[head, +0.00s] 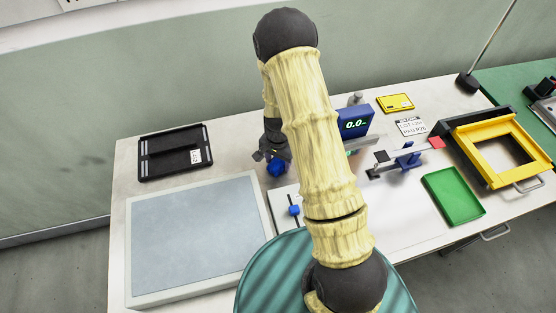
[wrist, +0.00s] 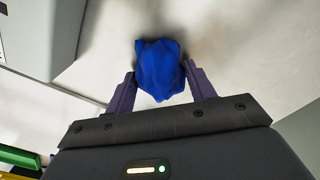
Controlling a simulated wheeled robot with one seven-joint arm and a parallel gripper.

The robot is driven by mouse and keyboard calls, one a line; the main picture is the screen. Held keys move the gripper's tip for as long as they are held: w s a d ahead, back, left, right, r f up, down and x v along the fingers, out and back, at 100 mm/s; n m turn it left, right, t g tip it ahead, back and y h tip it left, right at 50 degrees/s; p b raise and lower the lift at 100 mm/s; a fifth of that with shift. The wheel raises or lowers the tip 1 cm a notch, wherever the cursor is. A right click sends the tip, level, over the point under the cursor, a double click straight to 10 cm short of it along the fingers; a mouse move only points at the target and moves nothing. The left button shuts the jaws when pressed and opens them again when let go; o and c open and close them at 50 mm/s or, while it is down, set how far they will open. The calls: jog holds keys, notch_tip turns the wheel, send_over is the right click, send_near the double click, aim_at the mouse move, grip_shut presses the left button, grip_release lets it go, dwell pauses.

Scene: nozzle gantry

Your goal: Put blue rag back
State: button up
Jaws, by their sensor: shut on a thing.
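The blue rag (head: 277,168) is a crumpled dark blue bundle in the head view, over the white table behind the grey flat plate. It also shows in the wrist view (wrist: 160,70), between the two purple-grey fingers. My gripper (head: 268,158) is shut on the rag; in the wrist view my gripper (wrist: 161,85) has one finger on each side of it. Pale table surface shows beyond the rag. I cannot tell whether the rag touches the table. My arm hides part of the table's middle.
A black tray (head: 143,172) lies at the back left and a large grey plate (head: 190,284) at the front left. A small blue slider device (head: 294,211) is near my arm. A blue display (head: 355,123), green tray (head: 453,196) and yellow frame (head: 475,146) stand to the right.

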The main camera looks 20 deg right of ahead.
aim_at(278, 160)
jog(key=o, duration=1)
jog(key=shift+f, duration=0.1)
jog(key=shift+c, duration=0.2)
notch_tip(278, 160, up, 12)
jog(key=b, duration=0.2)
jog(key=shift+r, duration=0.2)
jog(key=s+r+n+t, duration=0.2)
jog(key=s+r+n, duration=0.7)
jog(key=s, duration=0.5)
jog(key=shift+s+t, duration=0.25)
jog(key=shift+t, duration=0.05)
